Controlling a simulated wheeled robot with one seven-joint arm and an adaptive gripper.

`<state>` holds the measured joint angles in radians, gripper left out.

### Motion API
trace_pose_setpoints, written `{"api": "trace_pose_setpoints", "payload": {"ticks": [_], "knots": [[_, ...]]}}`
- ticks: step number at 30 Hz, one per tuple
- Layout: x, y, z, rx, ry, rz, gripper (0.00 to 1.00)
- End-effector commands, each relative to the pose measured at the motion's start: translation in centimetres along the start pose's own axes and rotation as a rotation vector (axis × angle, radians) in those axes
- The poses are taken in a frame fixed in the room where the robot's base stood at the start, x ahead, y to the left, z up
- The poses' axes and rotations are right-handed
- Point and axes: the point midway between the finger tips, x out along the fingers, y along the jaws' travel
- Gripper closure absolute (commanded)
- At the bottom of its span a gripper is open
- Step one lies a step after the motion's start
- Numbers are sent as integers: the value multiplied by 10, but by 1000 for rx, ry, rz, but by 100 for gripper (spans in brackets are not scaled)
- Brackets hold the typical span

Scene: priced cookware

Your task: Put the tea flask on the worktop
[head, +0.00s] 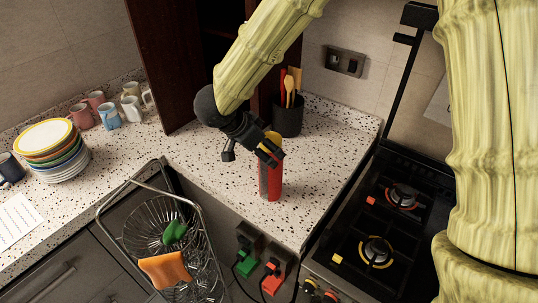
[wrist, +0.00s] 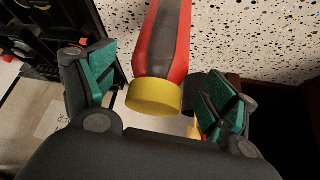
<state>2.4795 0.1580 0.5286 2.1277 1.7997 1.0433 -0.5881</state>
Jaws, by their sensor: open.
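The tea flask (head: 270,182) is red and grey with a yellow cap. It stands upright on the speckled worktop (head: 215,172), near the front edge by the stove. My gripper (head: 266,150) is open at the flask's top, partly hiding the cap in the head view. In the wrist view the flask (wrist: 163,45) lies between the two spread green-padded fingers of my gripper (wrist: 158,92), with its yellow cap towards the palm. Gaps show on both sides of the cap, and the fingers do not look pressed on it.
A dark utensil pot (head: 288,119) stands behind the flask. The gas stove (head: 375,240) is to the right. A wire basket (head: 160,222) with a green and an orange item is at front left. Stacked plates (head: 58,160) and several mugs (head: 108,115) stand further left. Worktop left of the flask is clear.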

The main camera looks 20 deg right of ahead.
Motion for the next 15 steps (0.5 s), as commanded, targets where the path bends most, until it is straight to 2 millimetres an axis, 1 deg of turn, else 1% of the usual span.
{"api": "trace_pose_setpoints", "payload": {"ticks": [3,9,12,15], "knots": [[-22,0,1,1,0,-2,14],[-54,0,0,0,0,-2,14],[-64,0,0,1,0,-1,14],[-71,0,0,1,0,0,14]]}}
